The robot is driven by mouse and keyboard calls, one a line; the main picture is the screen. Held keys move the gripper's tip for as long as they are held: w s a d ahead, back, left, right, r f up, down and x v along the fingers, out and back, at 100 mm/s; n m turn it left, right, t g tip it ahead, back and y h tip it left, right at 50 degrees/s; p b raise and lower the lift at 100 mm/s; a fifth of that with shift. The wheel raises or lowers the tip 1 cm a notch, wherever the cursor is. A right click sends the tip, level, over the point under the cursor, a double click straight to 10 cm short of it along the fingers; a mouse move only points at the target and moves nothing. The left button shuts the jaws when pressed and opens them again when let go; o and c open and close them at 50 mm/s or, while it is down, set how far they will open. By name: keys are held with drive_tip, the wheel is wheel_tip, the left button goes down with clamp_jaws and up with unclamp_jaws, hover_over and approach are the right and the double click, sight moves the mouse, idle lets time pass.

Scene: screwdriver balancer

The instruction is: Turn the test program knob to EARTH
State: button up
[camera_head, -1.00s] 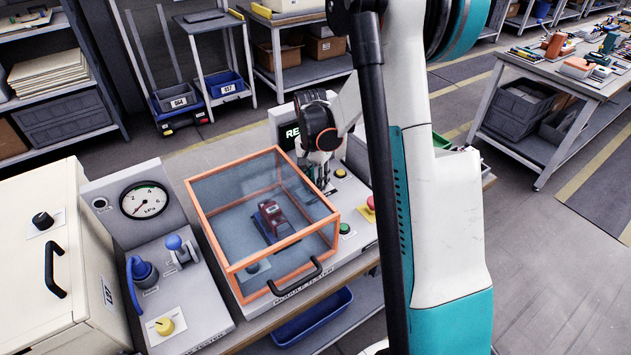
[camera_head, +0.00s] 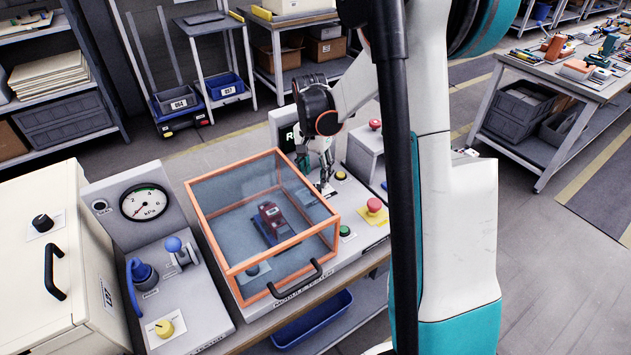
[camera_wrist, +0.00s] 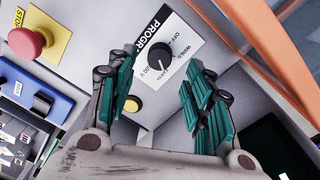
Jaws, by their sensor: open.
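The test program knob (camera_wrist: 160,57) is black and round on a white label plate (camera_wrist: 172,38) in the wrist view. Its label reads "PROGR…", with OFF, WIRES and 500 V legible around it; the pointer's exact setting is hard to tell. My gripper (camera_wrist: 157,66) is open and empty, with one teal-padded finger to each side of the knob in the picture. Whether either finger touches the knob cannot be told. In the head view my gripper (camera_head: 325,176) is low over the module tester, behind the orange-framed cover (camera_head: 262,265), and the knob is hidden.
An orange frame edge (camera_wrist: 262,35) is at the upper right.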

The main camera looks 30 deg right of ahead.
sight(314, 186)
wheel_tip(314, 186, up, 8)
drive_tip(key=shift+w+f, duration=0.15)
drive_tip(key=shift+w, duration=0.05)
drive_tip(key=shift+a, duration=0.1)
idle(0.4)
